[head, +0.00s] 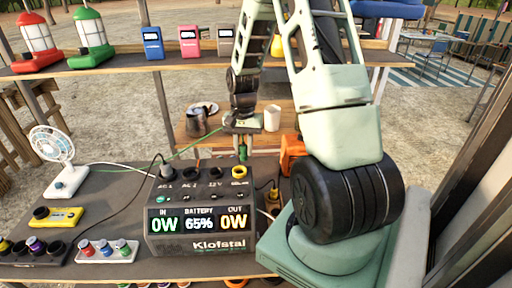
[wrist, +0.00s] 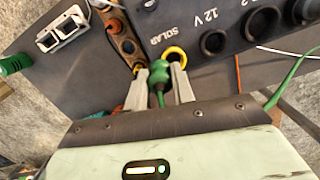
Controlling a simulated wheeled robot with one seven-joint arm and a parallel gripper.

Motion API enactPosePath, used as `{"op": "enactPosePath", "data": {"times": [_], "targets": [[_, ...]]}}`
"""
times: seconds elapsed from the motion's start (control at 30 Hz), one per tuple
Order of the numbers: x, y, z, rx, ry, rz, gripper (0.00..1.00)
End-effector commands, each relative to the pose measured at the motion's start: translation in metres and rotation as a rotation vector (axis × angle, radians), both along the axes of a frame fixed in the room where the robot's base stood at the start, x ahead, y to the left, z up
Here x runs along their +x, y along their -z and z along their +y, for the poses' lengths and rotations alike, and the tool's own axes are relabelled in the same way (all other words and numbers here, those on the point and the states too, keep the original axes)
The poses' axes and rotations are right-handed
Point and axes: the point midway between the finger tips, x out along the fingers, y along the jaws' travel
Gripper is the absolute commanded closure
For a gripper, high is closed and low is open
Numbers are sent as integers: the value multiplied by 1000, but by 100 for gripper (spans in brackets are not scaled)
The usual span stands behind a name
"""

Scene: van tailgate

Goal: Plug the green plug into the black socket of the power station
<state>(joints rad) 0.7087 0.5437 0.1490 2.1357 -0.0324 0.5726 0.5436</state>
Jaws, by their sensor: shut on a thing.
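The power station (head: 200,245) stands on the dark tailgate surface, its screen reading 0W, 65%, 0W. Its top carries a row of sockets: AC 1 with a dark plug and cable in it, dark sockets at AC 2 (head: 188,174) and 12 V (head: 214,173), and a yellow-ringed SOLAR socket (head: 239,171). The 12 V socket also shows in the wrist view (wrist: 213,42). My gripper (head: 243,134) is shut on the green plug (head: 243,152), above and behind the SOLAR end. In the wrist view the green plug (wrist: 159,76) sits between both fingers, apart from the dark sockets.
A green cable (head: 196,147) runs left from my gripper behind the station. A white fan (head: 52,152), yellow block (head: 57,217) and trays of small parts lie left. A kettle (head: 196,123) and cup (head: 272,118) stand behind. An orange object (head: 292,154) is at right.

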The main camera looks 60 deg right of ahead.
Motion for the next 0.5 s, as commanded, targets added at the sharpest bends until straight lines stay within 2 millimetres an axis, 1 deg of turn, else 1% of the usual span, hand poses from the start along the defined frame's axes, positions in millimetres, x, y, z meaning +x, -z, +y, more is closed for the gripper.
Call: {"op": "enactPosePath", "data": {"times": [0.1, 0.5], "targets": [[15, 0, 8, 0, -3, 0, 97], [62, -1, 32, 0, -3, -2, 97]]}}
